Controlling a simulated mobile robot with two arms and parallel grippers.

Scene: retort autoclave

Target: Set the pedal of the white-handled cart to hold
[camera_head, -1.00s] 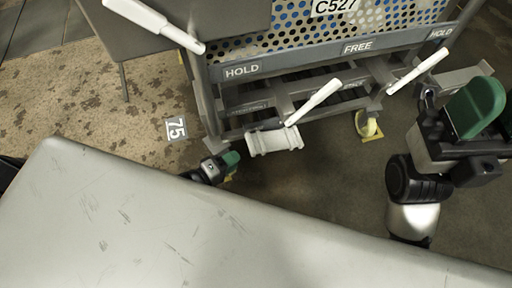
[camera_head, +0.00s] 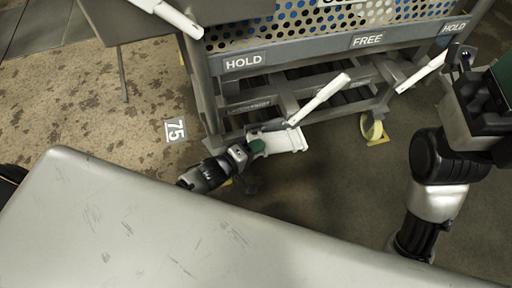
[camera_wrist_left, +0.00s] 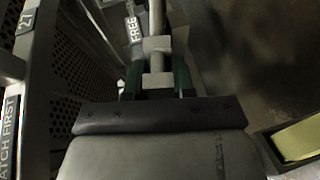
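The cart (camera_head: 310,57) has a grey bar with the labels HOLD (camera_head: 243,62), FREE (camera_head: 367,40) and another HOLD at the right end. A pale pedal (camera_head: 287,139) sits low at the cart's front, below the left HOLD label; a white lever (camera_head: 320,98) slants up from beside it. My left gripper (camera_head: 257,147) is at the pedal's left end. In the left wrist view its green fingertips (camera_wrist_left: 156,78) stand either side of a pale bar (camera_wrist_left: 156,45), apparently open; contact is unclear. My right gripper (camera_head: 500,85) is partly cut off at the right edge, its opening hidden.
A yellow caster (camera_head: 373,130) stands under the cart. Another white handle (camera_head: 420,73) is at the right and one (camera_head: 168,14) at the upper left. A pale grey surface (camera_head: 150,225) fills the near left. A floor mark 75 (camera_head: 175,130) lies on open floor.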

